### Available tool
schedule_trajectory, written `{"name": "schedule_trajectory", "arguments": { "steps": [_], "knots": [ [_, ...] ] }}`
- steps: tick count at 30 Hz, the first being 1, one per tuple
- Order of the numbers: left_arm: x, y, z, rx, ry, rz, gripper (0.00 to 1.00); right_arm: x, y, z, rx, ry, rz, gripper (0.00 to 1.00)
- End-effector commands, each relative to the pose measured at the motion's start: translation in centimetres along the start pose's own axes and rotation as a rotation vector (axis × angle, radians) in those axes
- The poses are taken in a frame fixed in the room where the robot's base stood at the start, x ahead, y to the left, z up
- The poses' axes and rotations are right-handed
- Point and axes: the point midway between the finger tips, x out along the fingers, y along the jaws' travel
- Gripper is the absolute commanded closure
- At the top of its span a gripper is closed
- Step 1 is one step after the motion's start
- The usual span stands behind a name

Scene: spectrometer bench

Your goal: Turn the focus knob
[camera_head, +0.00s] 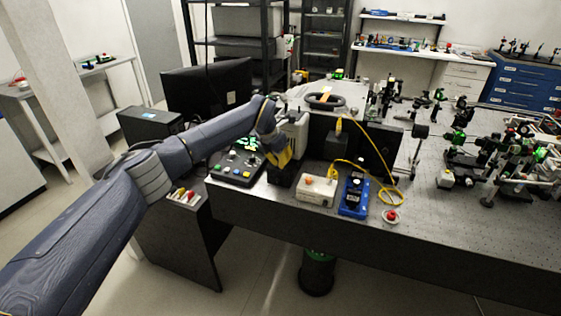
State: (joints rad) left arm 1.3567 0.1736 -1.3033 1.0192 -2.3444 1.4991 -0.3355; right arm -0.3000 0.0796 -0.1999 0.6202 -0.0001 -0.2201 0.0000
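My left arm reaches in from the left, and its gripper (282,158), dark with yellow parts, points down at the left end of the optical bench (450,233). It is beside a light grey instrument housing (297,128) and above a dark block (283,180). The fingertips are too small and dark to tell whether they are open or touching anything. I cannot make out the focus knob; the arm and gripper may hide it. My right gripper is not in view.
A control panel with coloured buttons (237,169) lies left of the gripper. A white box with an orange button (318,190), a blue device (354,195) and a red button (391,215) line the front edge. A yellow cable (386,190) loops nearby. Optics crowd the right.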

Motion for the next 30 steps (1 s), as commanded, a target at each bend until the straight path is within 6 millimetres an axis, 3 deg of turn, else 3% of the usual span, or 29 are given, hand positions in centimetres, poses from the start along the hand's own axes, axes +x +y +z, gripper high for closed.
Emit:
{"name": "schedule_trajectory", "arguments": {
  "steps": [16,18,25,30],
  "knots": [
    [-0.32,0.06,0.41,0.004,-0.01,0.004,1.0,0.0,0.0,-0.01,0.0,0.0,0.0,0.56],
    [-0.33,0.06,0.41,0.004,-0.01,0.004,0.87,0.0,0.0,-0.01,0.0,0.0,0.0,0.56],
    [-0.18,0.03,0.22,0.002,-0.005,0.002,0.61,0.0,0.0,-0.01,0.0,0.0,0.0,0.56],
    [-0.12,0.02,0.15,0.001,-0.004,0.001,0.59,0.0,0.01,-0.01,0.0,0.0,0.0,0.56]
  ]
}}
